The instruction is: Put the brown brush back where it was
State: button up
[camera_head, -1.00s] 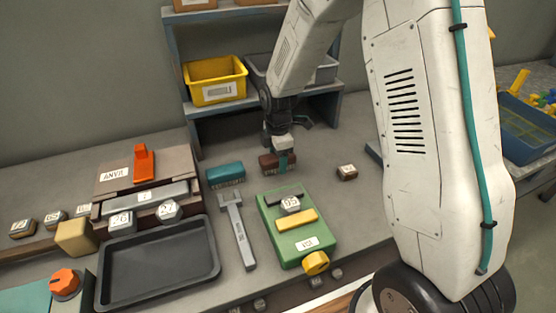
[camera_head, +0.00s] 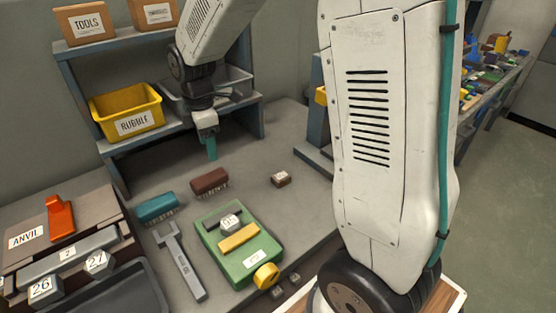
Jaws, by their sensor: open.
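The brown brush (camera_head: 210,181) lies bristles down on the grey bench, just right of the teal brush (camera_head: 157,207) and behind the green device (camera_head: 239,243). My gripper (camera_head: 211,150) is above and behind the brown brush, apart from it, with its teal fingertips pointing down. It is open and holds nothing that I can see. The gap between its fingers is not clear from this angle.
A shelf with a yellow RUBBLE bin (camera_head: 127,113) and a grey bin (camera_head: 222,86) stands close behind my gripper. A grey wrench-like tool (camera_head: 182,265) lies in front. A small brown block (camera_head: 281,179) sits to the right, with bare bench around it.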

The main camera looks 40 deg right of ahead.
jog(key=s+d+r+m, duration=0.2)
jog(key=s+r+m, duration=0.7)
jog(key=s, duration=0.6)
jog(key=s+r+m+t, duration=0.1)
jog(key=s+m, duration=0.6)
jog(key=s, duration=0.7)
jog(key=shift+d+r, duration=0.2)
jog(key=shift+d, duration=0.1)
